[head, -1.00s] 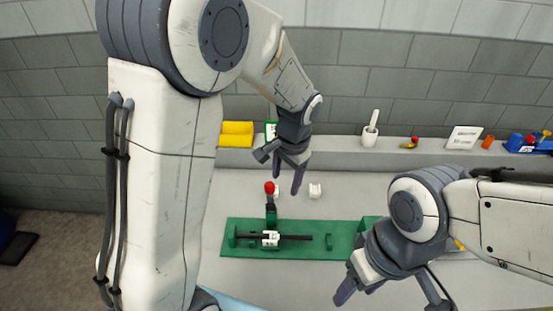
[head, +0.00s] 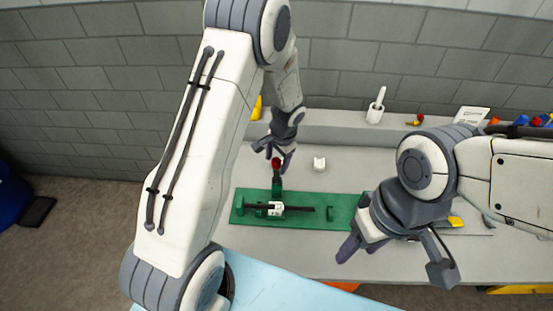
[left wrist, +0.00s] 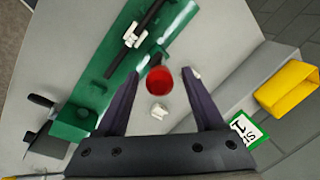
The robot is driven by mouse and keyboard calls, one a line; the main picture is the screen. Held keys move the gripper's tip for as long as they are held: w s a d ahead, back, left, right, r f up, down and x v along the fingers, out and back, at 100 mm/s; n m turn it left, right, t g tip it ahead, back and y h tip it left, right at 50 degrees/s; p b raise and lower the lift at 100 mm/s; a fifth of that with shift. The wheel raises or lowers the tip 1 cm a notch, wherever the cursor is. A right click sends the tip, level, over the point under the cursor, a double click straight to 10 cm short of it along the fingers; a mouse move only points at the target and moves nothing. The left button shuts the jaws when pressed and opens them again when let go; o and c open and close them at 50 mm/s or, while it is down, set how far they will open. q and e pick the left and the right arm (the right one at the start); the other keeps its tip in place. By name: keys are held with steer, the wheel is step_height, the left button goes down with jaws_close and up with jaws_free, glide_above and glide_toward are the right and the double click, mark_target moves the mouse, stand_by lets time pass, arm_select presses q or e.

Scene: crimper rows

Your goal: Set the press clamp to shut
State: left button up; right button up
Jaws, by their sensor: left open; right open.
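The press clamp stands on a green base plate (head: 240,215) on the grey bench. Its red knob (head: 276,163) tops an upright dark lever (head: 277,185). A black bar (head: 298,208) with a white block (head: 275,209) lies along the plate. My left gripper (head: 278,162) is open at the red knob. In the left wrist view the red knob (left wrist: 160,80) shows between the open fingertips (left wrist: 160,75); I cannot tell if they touch it. My right gripper (head: 388,265) is open and empty over the right front of the bench.
A small white part (head: 319,164) sits behind the plate. A mortar (head: 375,113) and other items stand on the back ledge. A yellow bin (left wrist: 287,87) and a green-bordered card (left wrist: 245,131) show in the left wrist view.

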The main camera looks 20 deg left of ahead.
arm_select(q)
steer(key=shift+f, duration=0.1)
jaws_close()
stand_by(1.4)
